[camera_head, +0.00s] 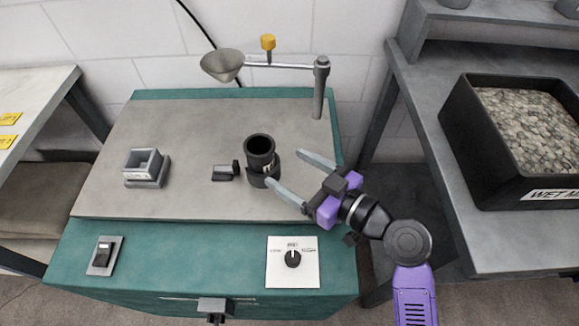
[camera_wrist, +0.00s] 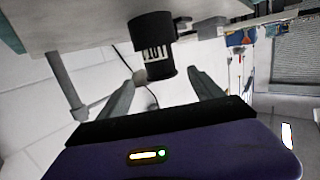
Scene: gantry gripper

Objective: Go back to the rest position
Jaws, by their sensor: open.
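My gripper (camera_head: 287,175) is open, with its two grey fingers spread, over the right part of the grey-topped green bench (camera_head: 190,118). A black cylindrical cup (camera_head: 260,146) with a pale label stands upright on the bench, just left of my fingertips. In the wrist view the cup (camera_wrist: 152,35) appears beyond and between the fingers of my gripper (camera_wrist: 162,82). Nothing is visibly held between the fingers. I cannot tell whether a finger touches the cup.
A small grey box (camera_head: 147,168) and a black block (camera_head: 224,172) are on the bench. A post with a funnel (camera_head: 222,64) rises at the back. A switch (camera_head: 104,255) and a dial (camera_head: 293,259) are on the front. A black bin of pebbles (camera_head: 480,150) stands on the right table.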

